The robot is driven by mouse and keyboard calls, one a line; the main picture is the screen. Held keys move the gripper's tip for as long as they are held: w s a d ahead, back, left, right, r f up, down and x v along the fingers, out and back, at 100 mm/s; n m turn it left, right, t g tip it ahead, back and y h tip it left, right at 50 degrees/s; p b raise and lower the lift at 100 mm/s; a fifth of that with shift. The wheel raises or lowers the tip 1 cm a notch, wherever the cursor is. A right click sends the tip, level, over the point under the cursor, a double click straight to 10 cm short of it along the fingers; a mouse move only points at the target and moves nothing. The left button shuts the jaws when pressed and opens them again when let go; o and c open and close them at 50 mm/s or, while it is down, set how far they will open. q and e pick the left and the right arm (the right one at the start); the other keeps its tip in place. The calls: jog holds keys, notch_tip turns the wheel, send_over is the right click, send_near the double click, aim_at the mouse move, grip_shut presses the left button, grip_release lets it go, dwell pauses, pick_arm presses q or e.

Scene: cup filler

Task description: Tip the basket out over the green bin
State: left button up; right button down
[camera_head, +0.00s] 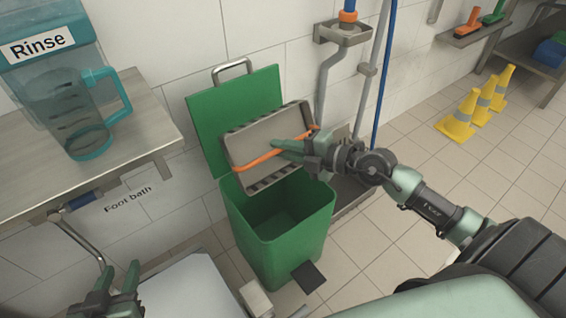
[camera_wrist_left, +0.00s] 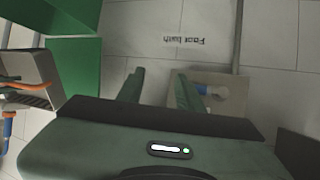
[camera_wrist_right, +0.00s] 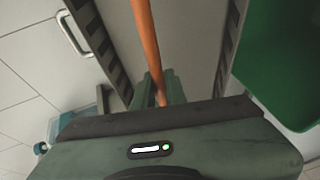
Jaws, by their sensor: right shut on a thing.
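The basket (camera_head: 250,135) is grey with slotted edges and an orange handle (camera_head: 258,160). It hangs tilted above the open green bin (camera_head: 275,250), in front of the bin's raised lid (camera_head: 205,112). My right gripper (camera_head: 287,147) is shut on the basket's orange handle, which also shows between the fingers in the right wrist view (camera_wrist_right: 149,45). I cannot make out any contents in the basket or falling from it. The visible part of the bin's inside looks empty. My left gripper (camera_head: 115,280) is at the lower left, open and empty, away from the basket.
A steel table (camera_head: 150,140) at the left holds a teal jug (camera_head: 75,120) and a container marked Rinse (camera_head: 45,50). A pedal (camera_head: 309,276) sticks out at the bin's foot. Yellow cones (camera_head: 460,118) stand on the tiled floor at the right.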

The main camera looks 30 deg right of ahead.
jog(key=shift+b, duration=0.55)
jog(key=shift+t+b, duration=0.3)
jog(key=shift+b, duration=0.1)
pick_arm(q)
jog(key=w+d+r+t+h, duration=0.1)
jog(key=w+d+r+t, duration=0.1)
jog(key=r+t, duration=0.3)
notch_tip(320, 180, up, 4)
jog(key=shift+w+f+t+h, duration=0.1)
jog(key=shift+w+t+h, duration=0.2)
jog(key=shift+w, duration=0.3)
pick_arm(e)
jog(key=shift+r, duration=0.1)
pick_arm(q)
jog(key=shift+d, duration=0.1)
